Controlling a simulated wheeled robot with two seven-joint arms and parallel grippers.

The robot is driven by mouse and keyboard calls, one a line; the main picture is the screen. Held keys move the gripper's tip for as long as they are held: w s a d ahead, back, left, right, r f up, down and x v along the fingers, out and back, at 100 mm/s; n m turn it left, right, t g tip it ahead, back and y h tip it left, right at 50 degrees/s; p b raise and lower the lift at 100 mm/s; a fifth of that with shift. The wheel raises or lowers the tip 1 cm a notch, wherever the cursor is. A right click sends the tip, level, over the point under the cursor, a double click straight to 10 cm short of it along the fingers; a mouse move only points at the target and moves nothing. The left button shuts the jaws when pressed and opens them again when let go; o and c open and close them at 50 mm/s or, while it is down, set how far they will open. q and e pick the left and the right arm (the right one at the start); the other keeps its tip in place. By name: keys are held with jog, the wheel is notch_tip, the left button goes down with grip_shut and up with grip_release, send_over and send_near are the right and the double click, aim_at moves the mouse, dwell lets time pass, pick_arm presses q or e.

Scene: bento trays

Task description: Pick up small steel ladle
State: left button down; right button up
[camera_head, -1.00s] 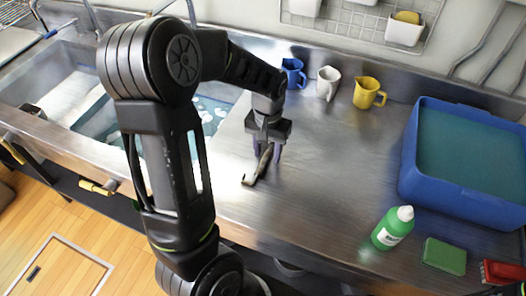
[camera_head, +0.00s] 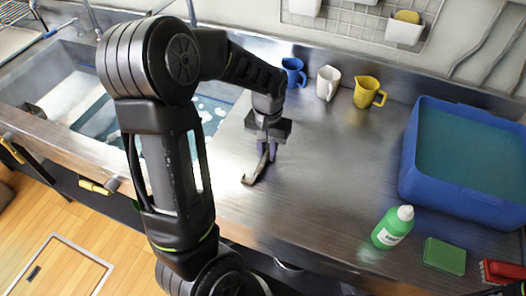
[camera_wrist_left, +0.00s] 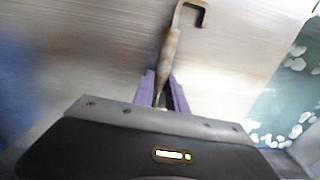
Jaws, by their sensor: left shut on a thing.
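The small steel ladle (camera_head: 256,170) lies on the steel counter, its hooked handle end pointing to the front left. In the left wrist view its handle (camera_wrist_left: 171,52) runs up from between the purple fingers to a bent hook at the top. My left gripper (camera_head: 267,154) points down at the counter and is shut on the ladle's handle; it also shows in the left wrist view (camera_wrist_left: 162,90). The ladle's bowl end is hidden behind the gripper. My right gripper is not in view.
A blue mug (camera_head: 292,72), a white mug (camera_head: 327,82) and a yellow mug (camera_head: 368,92) stand behind the gripper. A blue tub (camera_head: 409,150), green bottle (camera_head: 391,230) and green sponge (camera_head: 444,256) are at right. A sink (camera_head: 60,62) with water is at left.

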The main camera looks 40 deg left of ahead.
aim_at(266, 152)
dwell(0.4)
pick_arm(q)
notch_tip(266, 152, up, 10)
jog(key=shift+f+b, duration=0.25)
jog(key=shift+b, duration=0.2)
jog(key=shift+r, duration=0.25)
jog(key=shift+a, duration=0.15)
